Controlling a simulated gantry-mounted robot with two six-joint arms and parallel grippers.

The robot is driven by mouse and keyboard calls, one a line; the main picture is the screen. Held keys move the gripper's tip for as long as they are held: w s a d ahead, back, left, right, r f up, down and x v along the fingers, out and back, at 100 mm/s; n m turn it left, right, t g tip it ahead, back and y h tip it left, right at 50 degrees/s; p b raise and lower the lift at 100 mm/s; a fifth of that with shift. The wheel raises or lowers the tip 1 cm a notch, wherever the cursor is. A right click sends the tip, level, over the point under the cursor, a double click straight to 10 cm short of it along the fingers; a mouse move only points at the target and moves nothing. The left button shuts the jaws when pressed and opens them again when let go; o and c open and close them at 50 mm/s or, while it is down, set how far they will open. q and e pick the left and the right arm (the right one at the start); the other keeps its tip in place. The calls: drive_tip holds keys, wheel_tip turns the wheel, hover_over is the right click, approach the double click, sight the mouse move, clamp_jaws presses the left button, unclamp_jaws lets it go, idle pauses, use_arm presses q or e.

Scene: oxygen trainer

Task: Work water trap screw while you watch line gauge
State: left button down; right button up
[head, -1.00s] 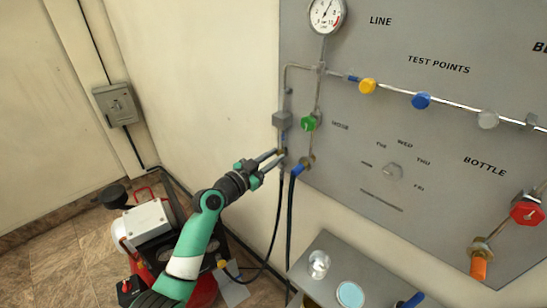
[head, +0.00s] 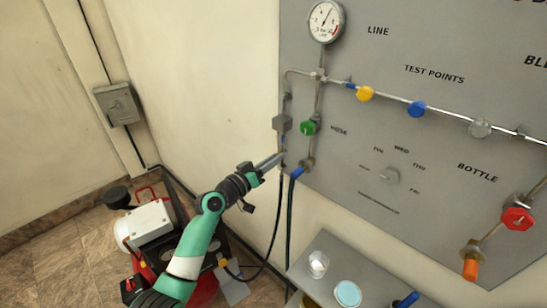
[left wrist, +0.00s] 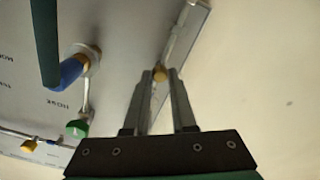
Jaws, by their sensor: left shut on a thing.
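The line gauge (head: 326,21) is a round white dial at the top left of the grey panel, under no cover. Its needle points roughly upward; the exact reading is too small to tell. The grey water trap (head: 282,123) hangs at the panel's left edge. My left gripper (head: 281,157) reaches in just below the trap. In the left wrist view, my left gripper (left wrist: 167,72) has its two fingers on either side of a small brass screw (left wrist: 160,73) and is shut on it. In the head view the fingers hide the screw. My right gripper is not in view.
A green knob (head: 308,127) and a blue hose fitting (head: 297,173) sit close right of the fingers; the fitting also shows in the left wrist view (left wrist: 72,70). Black hoses hang below. A grey shelf (head: 325,248) with jars stands below, and a red-and-white machine (head: 150,224) on the floor.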

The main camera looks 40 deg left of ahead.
use_arm(q)
drive_tip(key=n+p, duration=0.2)
drive_tip(key=n, duration=0.4)
idle(0.5)
drive_tip(key=c, duration=0.7)
unclamp_jaws()
drive_tip(key=shift+c, duration=0.2)
drive_tip(key=s+p, duration=0.3)
drive_tip(key=s, duration=0.8)
drive_tip(key=shift+s, duration=0.3)
drive_tip(key=shift+d, duration=0.1)
